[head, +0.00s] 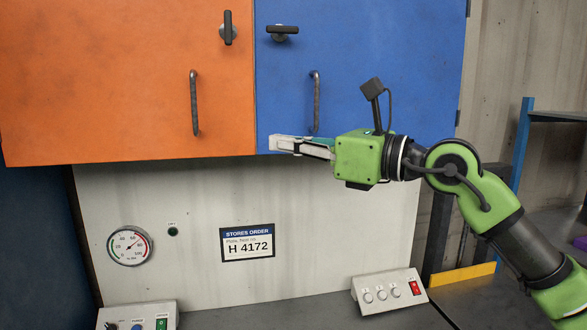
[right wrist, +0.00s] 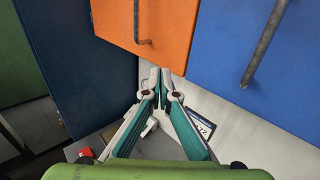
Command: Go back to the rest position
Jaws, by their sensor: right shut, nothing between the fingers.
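My right gripper (head: 276,144) is in front of the lower edge of the blue cabinet door (head: 385,70), with its fingers pointing left. In the right wrist view its fingertips (right wrist: 161,70) are together with nothing between them. The green arm comes in from the right side of the head view. The orange cabinet door (head: 110,80) is to the left of the fingertips. My left gripper does not show in either view.
Door handles (head: 194,103) (head: 316,101) and dark latches (head: 228,28) (head: 283,31) stick out near the gripper. Below are a gauge (head: 130,246), an order sign (head: 247,242), a control box (head: 390,291) and another box (head: 137,317). A blue rack (head: 521,145) stands at right.

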